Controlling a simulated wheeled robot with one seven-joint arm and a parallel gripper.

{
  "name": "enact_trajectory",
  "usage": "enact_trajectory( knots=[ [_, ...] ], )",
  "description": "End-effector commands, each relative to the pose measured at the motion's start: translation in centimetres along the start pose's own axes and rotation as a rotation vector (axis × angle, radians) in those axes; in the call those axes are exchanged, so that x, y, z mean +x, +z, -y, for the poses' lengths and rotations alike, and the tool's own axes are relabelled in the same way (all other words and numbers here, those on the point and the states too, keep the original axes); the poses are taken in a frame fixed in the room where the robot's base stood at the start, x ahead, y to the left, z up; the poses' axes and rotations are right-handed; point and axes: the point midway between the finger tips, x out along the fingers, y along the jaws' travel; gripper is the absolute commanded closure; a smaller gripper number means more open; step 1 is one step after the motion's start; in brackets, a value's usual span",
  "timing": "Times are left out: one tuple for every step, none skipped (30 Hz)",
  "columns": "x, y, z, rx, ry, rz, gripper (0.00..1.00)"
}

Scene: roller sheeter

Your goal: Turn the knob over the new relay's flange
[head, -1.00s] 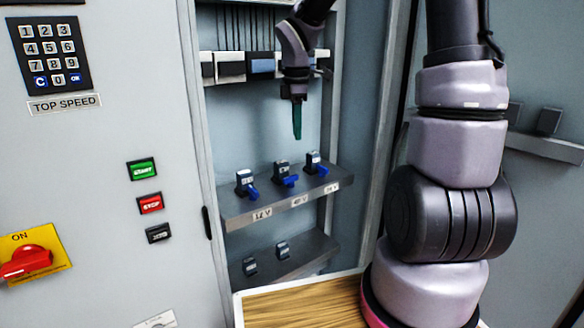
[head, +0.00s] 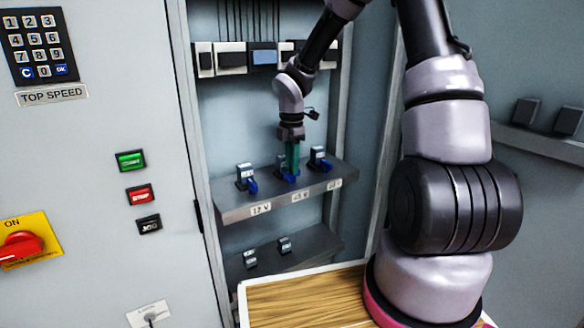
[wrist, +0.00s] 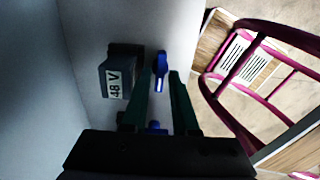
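In the head view, three dark relays stand in a row on the upper grey shelf, each with a blue knob at its front. My gripper (head: 292,163) points down at the middle relay (head: 280,163), its green fingers partly hiding it; the blue knob (head: 289,179) shows by the fingertips. In the wrist view, a relay (wrist: 122,75) marked 48 V is left of my fingers. A blue knob (wrist: 160,66) lies near the gap between my fingertips (wrist: 163,76). The fingers are apart; contact with the knob cannot be told. Another blue part (wrist: 155,127) shows lower between the fingers.
The left relay (head: 244,176) and right relay (head: 319,158) stand close on either side. Labels run along the shelf edge (head: 262,210). Two small relays sit on a lower shelf (head: 285,262). A row of modules (head: 264,56) is above. The cabinet side panel (head: 95,200) is at left.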

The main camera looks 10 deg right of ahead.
Motion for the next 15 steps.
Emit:
enact_trajectory(
  knots=[
    [0.44, -0.04, 0.02, -0.002, -0.001, 0.0, 0.72],
    [0.62, -0.05, 0.01, -0.001, 0.0, 0.0, 0.72],
    [0.82, -0.06, 0.01, -0.001, 0.0, 0.0, 0.72],
    [0.93, -0.06, 0.02, -0.001, 0.0, 0.0, 0.72],
    [1.0, -0.06, 0.02, -0.001, 0.0, 0.0, 0.72],
    [1.06, -0.05, 0.03, -0.001, 0.0, 0.0, 0.72],
    [1.07, -0.05, 0.02, -0.001, 0.0, 0.0, 0.72],
    [1.07, -0.05, 0.02, 0.0, 0.0, 0.0, 0.72],
    [1.07, -0.04, 0.02, 0.0, 0.0, 0.0, 0.72],
    [1.06, -0.04, 0.02, 0.0, 0.0, 0.0, 0.72],
    [1.05, -0.04, 0.02, 0.0, 0.0, 0.0, 0.72],
    [1.05, -0.03, 0.02, 0.0, 0.0, 0.0, 0.72],
    [1.04, -0.03, 0.02, 0.0, 0.0, 0.0, 0.8],
    [1.04, -0.03, 0.02, 0.0, 0.0, 0.0, 0.92],
    [1.04, -0.03, 0.02, 0.0, 0.0, 0.0, 1.0]
  ],
)
